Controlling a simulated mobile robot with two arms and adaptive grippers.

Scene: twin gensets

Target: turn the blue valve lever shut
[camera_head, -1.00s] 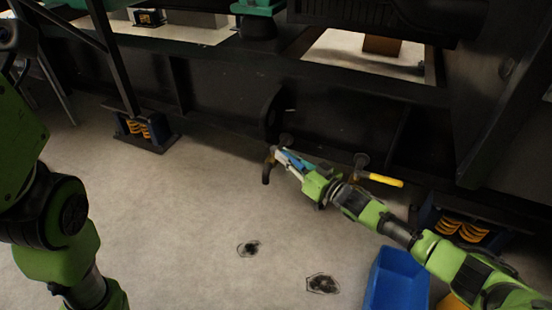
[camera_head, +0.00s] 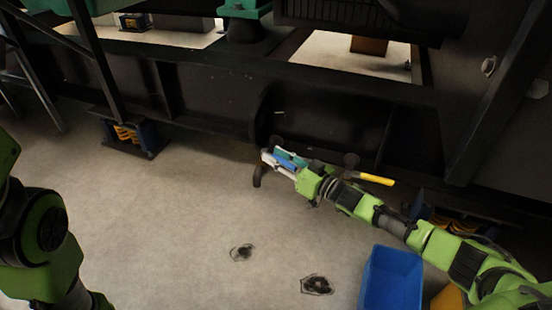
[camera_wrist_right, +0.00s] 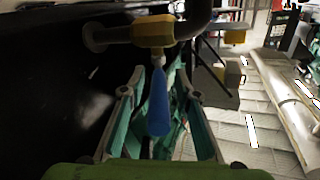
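The blue valve lever (camera_wrist_right: 158,102) shows in the right wrist view, joined to a brass-yellow valve body (camera_wrist_right: 153,31) on a pipe by the dark frame. My right gripper (camera_wrist_right: 159,88) is open, with one finger on each side of the lever and gaps visible between. In the head view my right gripper (camera_head: 282,160) is at the low dark frame, and a bit of the blue lever (camera_head: 285,162) shows between its fingers. A dark bent pipe end (camera_head: 258,177) hangs just left of the fingertips. My left arm shows at the left edge; its gripper is out of the picture.
A yellow lever (camera_head: 375,179) sticks out to the right of my right gripper. A blue bin (camera_head: 392,278) stands on the floor below my right arm. The dark genset frame (camera_head: 205,95) runs across behind. The pale floor (camera_head: 180,220) at centre left is mostly clear.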

